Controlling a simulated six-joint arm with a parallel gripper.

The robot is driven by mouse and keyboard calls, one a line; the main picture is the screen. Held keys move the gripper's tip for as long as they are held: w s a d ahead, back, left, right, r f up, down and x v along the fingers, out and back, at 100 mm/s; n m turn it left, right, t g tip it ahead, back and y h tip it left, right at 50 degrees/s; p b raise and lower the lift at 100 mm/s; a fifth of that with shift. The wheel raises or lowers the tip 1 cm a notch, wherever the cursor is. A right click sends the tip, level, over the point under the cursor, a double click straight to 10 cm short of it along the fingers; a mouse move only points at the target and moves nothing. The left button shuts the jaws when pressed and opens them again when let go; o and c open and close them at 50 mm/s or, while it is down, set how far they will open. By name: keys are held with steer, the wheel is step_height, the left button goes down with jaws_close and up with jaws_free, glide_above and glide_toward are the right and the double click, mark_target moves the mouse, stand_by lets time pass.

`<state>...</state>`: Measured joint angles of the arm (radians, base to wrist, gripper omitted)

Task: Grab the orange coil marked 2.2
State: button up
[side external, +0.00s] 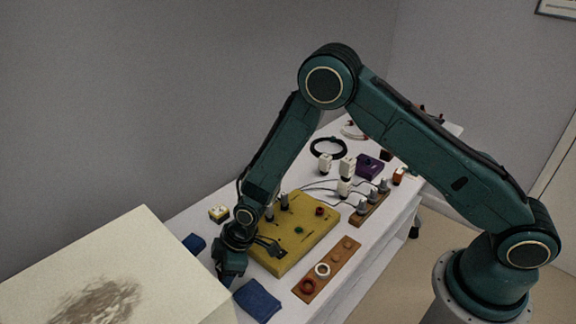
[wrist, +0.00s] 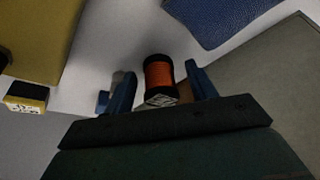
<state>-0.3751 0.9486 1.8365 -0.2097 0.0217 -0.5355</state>
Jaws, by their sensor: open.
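The orange coil (wrist: 159,74), wound between black end flanges, stands out in the wrist view. A pale marked face on its near end is too small to read. My gripper (wrist: 160,68) is open, with one blue finger on each side of the coil and a visible gap at both sides. In the side external view my gripper (side external: 229,280) is low at the table's near left end, by the yellow board (side external: 290,248). The coil does not show there; my gripper seems to hide it.
A dark blue cloth (side external: 257,301) lies close to my gripper. A pale box (side external: 150,245) with a brown smudge stands to the left. A small yellow block (side external: 219,213) lies behind. A wooden holder with rings (side external: 328,287) and another with grey plugs (side external: 368,212) are to the right.

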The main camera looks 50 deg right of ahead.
stand_by(0.3)
steer(key=c, duration=1.1)
steer(key=shift+r, duration=0.1)
step_height(320, 180, up, 20)
steer(key=shift+f, duration=0.1)
stand_by(0.6)
